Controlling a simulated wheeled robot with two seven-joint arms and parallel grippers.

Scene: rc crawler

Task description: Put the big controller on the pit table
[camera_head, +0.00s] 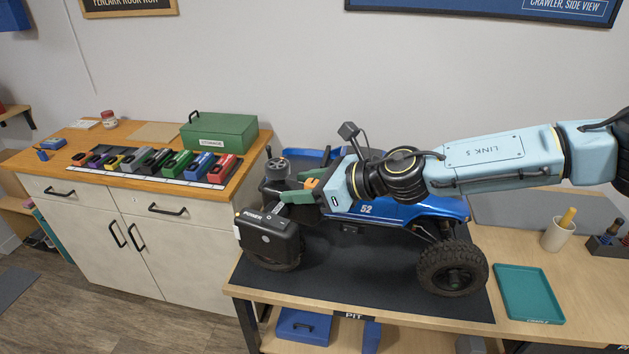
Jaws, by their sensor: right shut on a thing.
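My right gripper (281,208) reaches across from the right, over the blue crawler, and points down and left. It is shut on a black box marked POWER (268,238), which looks like the big controller. The box hangs at the left end of the pit table (237,291) and hides part of a crawler wheel. I cannot tell whether the box touches the table or crawler. The pit table has a light wood top, a black mat and a PIT label. My left gripper is not in view.
The blue crawler (408,208) covers much of the black mat (345,275). A teal tray (529,293) and a cream cup (557,235) stand on the right. A wooden-topped cabinet (155,186) at left bears a green box (219,134) and a row of coloured items.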

